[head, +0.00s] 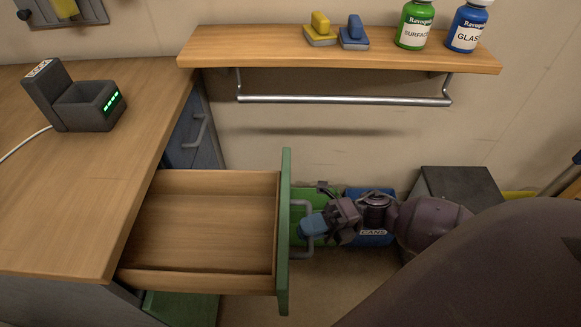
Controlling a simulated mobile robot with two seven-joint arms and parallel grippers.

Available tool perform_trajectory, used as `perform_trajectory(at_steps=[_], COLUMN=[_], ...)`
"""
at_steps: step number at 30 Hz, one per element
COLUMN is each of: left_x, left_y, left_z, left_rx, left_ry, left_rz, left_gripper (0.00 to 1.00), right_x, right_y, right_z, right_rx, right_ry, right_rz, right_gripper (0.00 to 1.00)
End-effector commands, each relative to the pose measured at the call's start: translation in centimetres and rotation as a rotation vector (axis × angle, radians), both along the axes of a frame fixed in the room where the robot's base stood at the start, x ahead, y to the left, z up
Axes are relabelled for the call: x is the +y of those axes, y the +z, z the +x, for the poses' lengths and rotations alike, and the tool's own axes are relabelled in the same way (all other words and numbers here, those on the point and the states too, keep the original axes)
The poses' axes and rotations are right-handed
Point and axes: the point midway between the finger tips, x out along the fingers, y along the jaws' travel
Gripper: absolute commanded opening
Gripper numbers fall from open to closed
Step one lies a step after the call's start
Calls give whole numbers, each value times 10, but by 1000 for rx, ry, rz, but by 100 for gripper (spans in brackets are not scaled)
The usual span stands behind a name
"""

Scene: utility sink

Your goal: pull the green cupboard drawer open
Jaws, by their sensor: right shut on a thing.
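The green cupboard drawer (285,235) is pulled out from under the wooden counter, and its bare wooden inside (205,232) is empty. Its green front faces right and carries a grey bar handle (302,204). My right gripper (313,224) reaches in from the right and is shut on the handle. The gripper's blue-tipped end covers the handle's middle. My left gripper is not in view.
A charger-like dock (85,105) stands on the counter (60,190). A wall shelf (340,55) holds sponges and bottles above a metal rail (345,99). A blue bin (370,238) marked CANS and a dark box (460,188) stand behind my right arm.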

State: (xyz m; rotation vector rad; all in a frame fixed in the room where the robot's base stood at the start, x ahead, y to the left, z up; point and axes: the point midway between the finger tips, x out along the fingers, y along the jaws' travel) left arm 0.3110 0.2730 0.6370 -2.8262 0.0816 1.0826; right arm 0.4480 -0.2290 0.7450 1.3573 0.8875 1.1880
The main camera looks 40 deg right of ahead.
Motion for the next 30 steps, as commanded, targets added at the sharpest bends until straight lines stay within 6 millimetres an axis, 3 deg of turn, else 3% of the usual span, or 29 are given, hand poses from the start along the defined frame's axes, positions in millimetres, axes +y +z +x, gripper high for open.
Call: perform_trajectory(at_steps=[12, 13, 17, 26, 30], left_x=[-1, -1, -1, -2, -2], left_y=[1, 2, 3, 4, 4], left_z=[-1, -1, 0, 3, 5], left_rx=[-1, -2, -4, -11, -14], left_ry=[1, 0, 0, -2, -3], left_rz=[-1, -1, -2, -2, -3], left_gripper=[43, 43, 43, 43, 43], right_x=[-3, -3, -3, -4, -13], right_y=[0, 0, 0, 0, -3], right_z=[-2, -2, -2, -2, -4], right_rx=[-1, -1, 0, 0, 2], right_ry=[2, 2, 1, 0, -2], right_rz=[1, 1, 1, 0, -2], right_gripper=[0, 18, 38, 39, 39])
